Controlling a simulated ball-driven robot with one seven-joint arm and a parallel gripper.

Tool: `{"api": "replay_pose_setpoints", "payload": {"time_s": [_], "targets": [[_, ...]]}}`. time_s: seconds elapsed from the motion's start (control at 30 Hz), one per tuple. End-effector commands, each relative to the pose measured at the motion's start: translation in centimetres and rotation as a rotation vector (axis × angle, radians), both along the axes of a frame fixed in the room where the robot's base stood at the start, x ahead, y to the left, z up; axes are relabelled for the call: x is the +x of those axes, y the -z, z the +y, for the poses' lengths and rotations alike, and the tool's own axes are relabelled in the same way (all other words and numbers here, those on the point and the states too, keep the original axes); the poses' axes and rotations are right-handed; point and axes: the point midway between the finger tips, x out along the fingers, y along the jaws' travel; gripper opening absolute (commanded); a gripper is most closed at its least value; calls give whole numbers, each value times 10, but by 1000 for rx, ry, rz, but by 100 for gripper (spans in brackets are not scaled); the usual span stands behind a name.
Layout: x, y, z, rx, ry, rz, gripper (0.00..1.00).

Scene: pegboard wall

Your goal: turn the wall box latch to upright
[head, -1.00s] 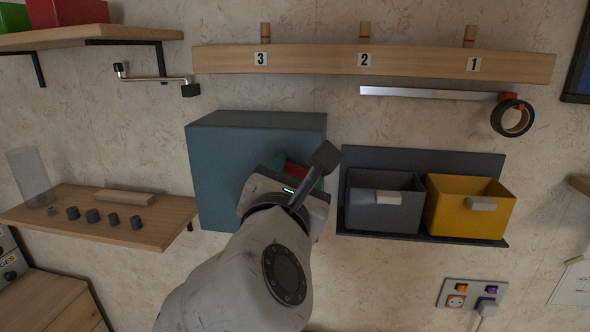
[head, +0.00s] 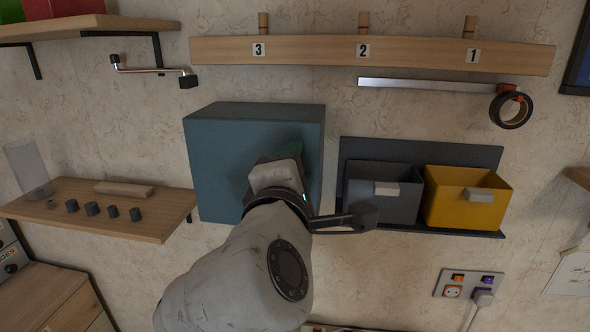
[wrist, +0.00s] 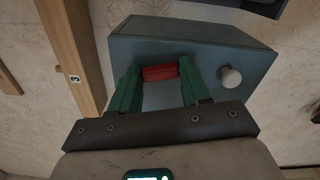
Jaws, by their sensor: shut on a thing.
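The blue-grey wall box (head: 218,165) hangs on the wall in the middle of the head view; its front also shows in the wrist view (wrist: 205,45). A red latch (wrist: 160,73) on the box front lies between the green fingers of my gripper (wrist: 160,68) in the wrist view. My gripper is shut on the latch. In the head view my gripper (head: 278,158) covers the latch, so its exact angle is hard to tell. A pale round knob (wrist: 230,77) sits on the box front, right of the fingers in the wrist view.
A grey bin (head: 383,210) and a yellow bin (head: 460,212) hang close to the right of my wrist. A wooden shelf (head: 150,225) with several dark pegs is at left. A numbered peg rail (head: 420,58) runs above the box, with a tape roll (head: 511,110) below it.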

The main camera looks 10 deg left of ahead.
Motion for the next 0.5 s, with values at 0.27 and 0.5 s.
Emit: {"api": "replay_pose_setpoints", "payload": {"time_s": [0.27,0.5], "targets": [[0,2,0,180,0,-4,16],[0,3,0,260,2,-6,16]]}}
